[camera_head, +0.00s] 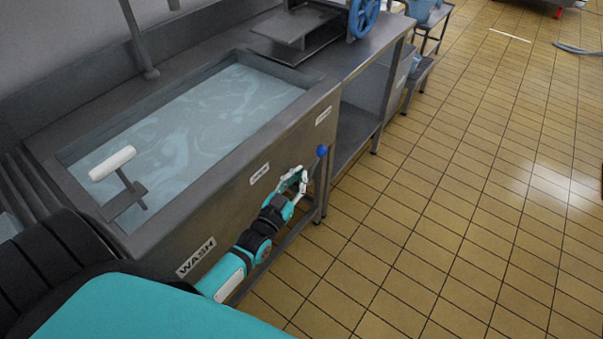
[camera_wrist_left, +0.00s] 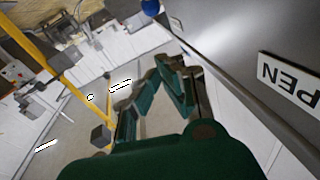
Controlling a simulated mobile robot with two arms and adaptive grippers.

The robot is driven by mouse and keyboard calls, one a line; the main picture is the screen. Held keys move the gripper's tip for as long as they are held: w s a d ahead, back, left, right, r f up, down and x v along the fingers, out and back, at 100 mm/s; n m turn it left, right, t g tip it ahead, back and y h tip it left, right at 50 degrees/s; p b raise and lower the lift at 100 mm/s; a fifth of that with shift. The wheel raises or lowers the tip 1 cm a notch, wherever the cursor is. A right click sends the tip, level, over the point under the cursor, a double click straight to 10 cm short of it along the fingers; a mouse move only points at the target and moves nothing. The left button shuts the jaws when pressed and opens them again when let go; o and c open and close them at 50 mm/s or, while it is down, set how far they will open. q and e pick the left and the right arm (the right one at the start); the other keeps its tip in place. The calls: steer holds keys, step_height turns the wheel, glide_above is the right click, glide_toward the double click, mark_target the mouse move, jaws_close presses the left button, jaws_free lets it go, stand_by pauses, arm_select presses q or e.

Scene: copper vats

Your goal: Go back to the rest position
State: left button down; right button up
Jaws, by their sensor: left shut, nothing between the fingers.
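My left gripper (camera_head: 291,180) reaches out in front of the wash sink's face, near a blue ball knob (camera_head: 321,151). In the left wrist view the gripper (camera_wrist_left: 165,75) is shut with nothing held. The blue knob (camera_wrist_left: 151,7) shows at the top of that view, apart from the fingertips, with a metal rod running beside the fingers. My right gripper is not in view.
The steel sink (camera_head: 225,170), marked WASH and filled with cloudy water, stands along the left. A white-handled tool (camera_head: 112,163) rests at its near end. A steel bench with a blue wheel (camera_head: 363,17) adjoins it.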

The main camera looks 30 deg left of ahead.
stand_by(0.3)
arm_select(q)
steer(key=shift+f, duration=0.1)
steer(key=s+d+f+g, duration=0.1)
steer(key=s+f+g, duration=0.25)
steer(key=f, duration=0.55)
steer(key=s+d+f+g+h, duration=0.1)
steer(key=s+d+f+g, duration=0.1)
steer(key=s+f, duration=0.45)
steer(key=s+d+f+g, duration=0.1)
steer(key=s+f+g, duration=0.2)
steer(key=f, duration=0.7)
steer(key=s+d+f+g, duration=0.1)
steer(key=s+f+g, duration=0.3)
steer(key=s+f, duration=0.4)
steer(key=s+d+f+m+g, duration=0.1)
steer(key=s+f+g, duration=0.4)
steer(key=s, duration=1.8)
step_height(320, 180, down, 4)
steer(key=shift+d+m+p, duration=0.3)
steer(key=shift+d+p, duration=0.15)
steer(key=shift+d, duration=0.2)
steer(key=shift+g, duration=0.25)
